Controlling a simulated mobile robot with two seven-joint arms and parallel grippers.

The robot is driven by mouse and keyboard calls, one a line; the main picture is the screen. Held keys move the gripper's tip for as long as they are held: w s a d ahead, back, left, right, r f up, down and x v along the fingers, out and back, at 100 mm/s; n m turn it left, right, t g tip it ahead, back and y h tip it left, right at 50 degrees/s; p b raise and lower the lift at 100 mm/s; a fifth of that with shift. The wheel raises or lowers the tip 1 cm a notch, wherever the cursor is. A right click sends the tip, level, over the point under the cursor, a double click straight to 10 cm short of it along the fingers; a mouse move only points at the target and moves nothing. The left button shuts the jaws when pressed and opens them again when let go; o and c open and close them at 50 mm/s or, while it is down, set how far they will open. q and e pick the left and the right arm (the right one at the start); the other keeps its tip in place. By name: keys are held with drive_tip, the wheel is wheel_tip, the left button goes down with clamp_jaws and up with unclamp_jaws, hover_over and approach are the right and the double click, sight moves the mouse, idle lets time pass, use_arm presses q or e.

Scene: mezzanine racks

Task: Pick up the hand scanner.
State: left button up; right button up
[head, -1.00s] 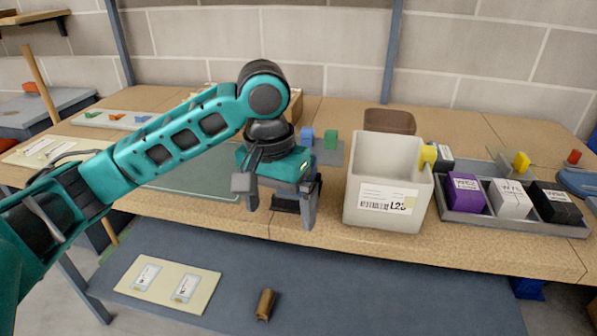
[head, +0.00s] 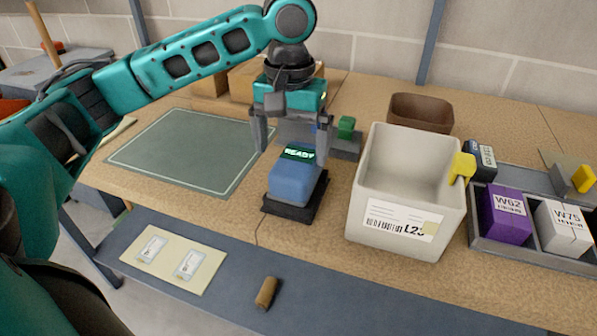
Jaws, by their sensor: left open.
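Nothing is between the fingers that I can see held. I cannot tell whether the fingertips are level with the scanner's top or above and behind it. My right gripper is not in view.
A pale bin (head: 383,236) labelled L2 stands just right of the scanner, with a brown container (head: 421,112) behind. A grey tray with a purple box (head: 502,213) and a white box (head: 562,228) is further right. A green-grey mat (head: 180,150) lies clear at left.

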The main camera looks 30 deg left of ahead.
use_arm(q)
drive_tip(key=f, duration=0.2)
drive_tip(key=f+b, duration=0.1)
drive_tip(key=f, duration=0.4)
drive_tip(key=shift+w+d+f+b, duration=0.1)
drive_tip(key=shift+w+d+b, duration=0.2)
drive_tip(key=shift+w+b, duration=0.1)
drive_tip(key=shift+c, duration=0.4)
drive_tip(key=c, duration=1)
drive_tip(key=shift+c, duration=0.6)
drive_tip(key=shift+r, duration=0.2)
